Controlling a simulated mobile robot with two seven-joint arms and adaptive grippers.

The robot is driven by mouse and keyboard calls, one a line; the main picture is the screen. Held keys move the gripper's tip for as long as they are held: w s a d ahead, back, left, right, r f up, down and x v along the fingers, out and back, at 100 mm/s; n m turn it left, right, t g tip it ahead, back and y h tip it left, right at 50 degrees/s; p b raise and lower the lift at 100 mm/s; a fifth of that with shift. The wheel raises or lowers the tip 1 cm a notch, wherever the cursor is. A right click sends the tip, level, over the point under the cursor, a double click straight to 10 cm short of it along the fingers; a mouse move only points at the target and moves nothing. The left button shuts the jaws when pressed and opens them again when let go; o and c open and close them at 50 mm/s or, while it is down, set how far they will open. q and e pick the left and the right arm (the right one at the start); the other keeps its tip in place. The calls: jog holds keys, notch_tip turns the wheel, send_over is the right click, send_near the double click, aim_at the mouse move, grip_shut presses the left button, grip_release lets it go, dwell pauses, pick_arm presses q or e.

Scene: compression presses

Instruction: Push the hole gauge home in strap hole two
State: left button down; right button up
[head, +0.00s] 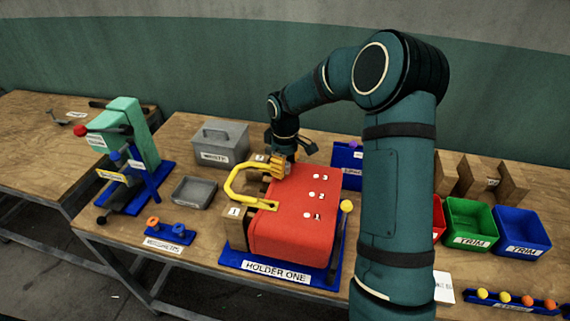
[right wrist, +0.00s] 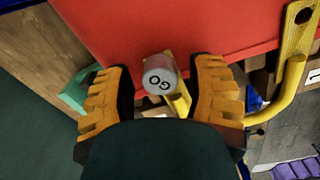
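A yellow bent strap (head: 236,184) lies against the left side of a red block (head: 292,222) in the holder marked HOLDER ONE (head: 276,271). Its near plate, beside label 1, has an empty hole. My right gripper (head: 281,168) is over the far end of the strap, by label 2. In the right wrist view, a grey round gauge end marked GO (right wrist: 160,75) sits between my open orange fingers (right wrist: 160,88), with gaps on both sides. Strap metal shows just below it; how deep the gauge sits cannot be told. My left gripper is out of view.
A green press (head: 128,135) is further left; green (head: 470,220) and blue (head: 522,231) bins are right.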

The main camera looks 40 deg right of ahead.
jog(key=shift+r, duration=0.1)
notch_tip(320, 180, up, 12)
dwell(0.7)
dwell(0.5)
